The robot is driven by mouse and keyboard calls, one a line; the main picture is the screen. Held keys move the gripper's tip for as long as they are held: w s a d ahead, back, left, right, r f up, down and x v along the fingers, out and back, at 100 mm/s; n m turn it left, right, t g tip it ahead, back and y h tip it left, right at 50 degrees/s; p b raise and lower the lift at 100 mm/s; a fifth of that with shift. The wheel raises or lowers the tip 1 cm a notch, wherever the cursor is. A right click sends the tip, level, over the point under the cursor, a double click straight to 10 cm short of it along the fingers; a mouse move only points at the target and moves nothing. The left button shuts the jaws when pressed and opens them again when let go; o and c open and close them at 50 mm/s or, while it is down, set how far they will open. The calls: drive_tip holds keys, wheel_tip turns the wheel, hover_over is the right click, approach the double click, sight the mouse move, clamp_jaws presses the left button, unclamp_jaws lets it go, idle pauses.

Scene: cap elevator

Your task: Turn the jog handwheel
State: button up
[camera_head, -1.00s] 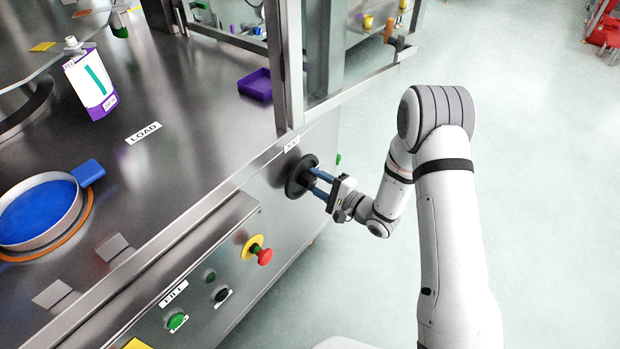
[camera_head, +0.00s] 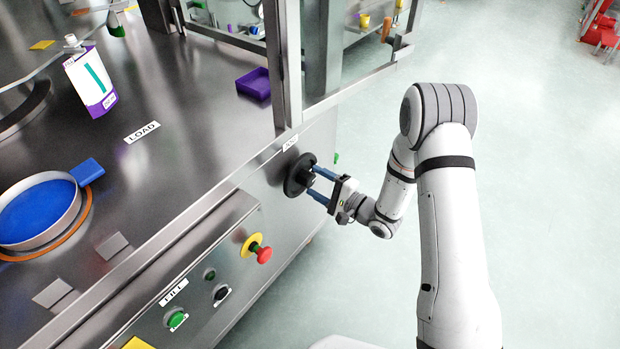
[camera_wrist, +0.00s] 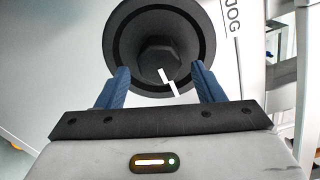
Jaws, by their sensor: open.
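The jog handwheel (camera_head: 299,176) is a black round wheel with a hub on the machine's front face, below the jog label (camera_head: 290,142). In the wrist view the handwheel (camera_wrist: 160,35) fills the upper middle, with a faceted dark hub and a white pointer mark slanting down to the right. My gripper (camera_head: 316,183) is in front of the wheel with its two blue fingers spread apart. In the wrist view the fingers of my gripper (camera_wrist: 161,82) stand to the left and right of the hub, with nothing held between them. I cannot tell whether the fingertips touch the wheel.
A red emergency button (camera_head: 264,255) on a yellow base, a green button (camera_head: 177,320) and a black knob (camera_head: 221,293) sit on the panel to the left. A frame post (camera_head: 287,70) rises above the wheel.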

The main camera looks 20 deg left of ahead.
drive_tip(key=v, duration=0.6)
drive_tip(key=shift+p, duration=0.3)
drive_tip(key=shift+d, duration=0.1)
drive_tip(key=w+d+r+n+t+h+p, duration=0.2)
drive_tip(key=w+d+r+h+p, duration=0.2)
drive_tip(key=d+r+h, duration=0.4)
drive_tip(key=w+d+r+n+t+h+p, duration=0.25)
drive_tip(key=w+d+r+p, duration=0.2)
drive_tip(key=r, duration=0.55)
drive_tip(key=s+d+r+g+h+p, duration=0.1)
drive_tip(key=s+d+r+h+p, duration=0.1)
drive_tip(key=s+d+r+h, duration=0.3)
drive_tip(key=s+d+r+n+g+h+p, duration=0.15)
drive_tip(key=s+d+r+g+p, duration=0.25)
drive_tip(key=s+d+r, duration=0.55)
drive_tip(key=s+a+r+n+g+p, duration=0.1)
drive_tip(key=s+r, duration=0.2)
drive_tip(key=s, duration=0.4)
drive_tip(key=s+r+g+p, duration=0.2)
drive_tip(key=s+r, duration=0.2)
drive_tip(key=s, duration=0.4)
drive_tip(key=shift+a+n, duration=0.4)
